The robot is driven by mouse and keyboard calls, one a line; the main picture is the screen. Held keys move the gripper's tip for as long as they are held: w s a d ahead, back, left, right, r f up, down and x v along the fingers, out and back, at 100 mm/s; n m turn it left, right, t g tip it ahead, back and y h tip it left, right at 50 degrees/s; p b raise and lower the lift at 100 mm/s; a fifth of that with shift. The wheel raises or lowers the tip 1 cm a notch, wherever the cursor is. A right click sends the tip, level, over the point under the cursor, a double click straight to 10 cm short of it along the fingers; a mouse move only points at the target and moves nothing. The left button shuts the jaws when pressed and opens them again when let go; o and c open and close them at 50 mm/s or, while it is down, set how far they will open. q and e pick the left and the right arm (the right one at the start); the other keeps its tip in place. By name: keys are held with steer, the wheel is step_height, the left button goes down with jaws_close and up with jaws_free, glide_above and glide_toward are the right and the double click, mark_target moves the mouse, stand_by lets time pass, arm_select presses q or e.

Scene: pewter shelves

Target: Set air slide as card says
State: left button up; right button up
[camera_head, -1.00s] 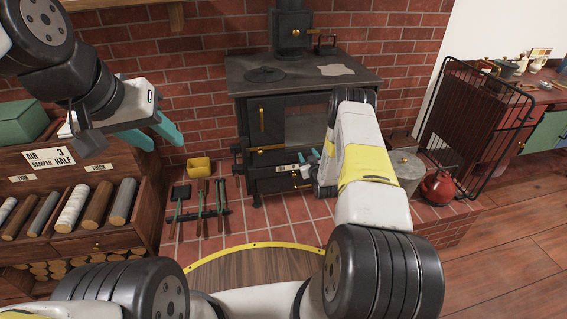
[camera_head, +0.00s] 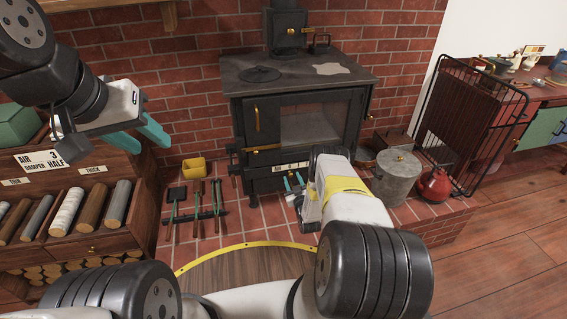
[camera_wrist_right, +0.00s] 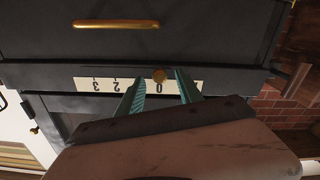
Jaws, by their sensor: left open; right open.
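The card (camera_head: 42,160) on the wood rack reads "AIR 3" and "DAMPER HALF". The air slide's pale number strip (camera_wrist_right: 105,85) runs along the stove front and appears upside down in the right wrist view, with 3 at left and 0 at right. My left gripper (camera_head: 150,132) is open and empty above the rack's right side.
The black stove (camera_head: 300,80) stands against the brick wall. A lidded grey bucket (camera_head: 397,178), a red kettle (camera_head: 435,185) and a black wire guard (camera_head: 470,125) are to its right. Fire tools (camera_head: 197,208) and a yellow tub (camera_head: 194,167) are to its left.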

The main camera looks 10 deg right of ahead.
steer(key=shift+w, duration=0.4)
jaws_close()
stand_by(1.2)
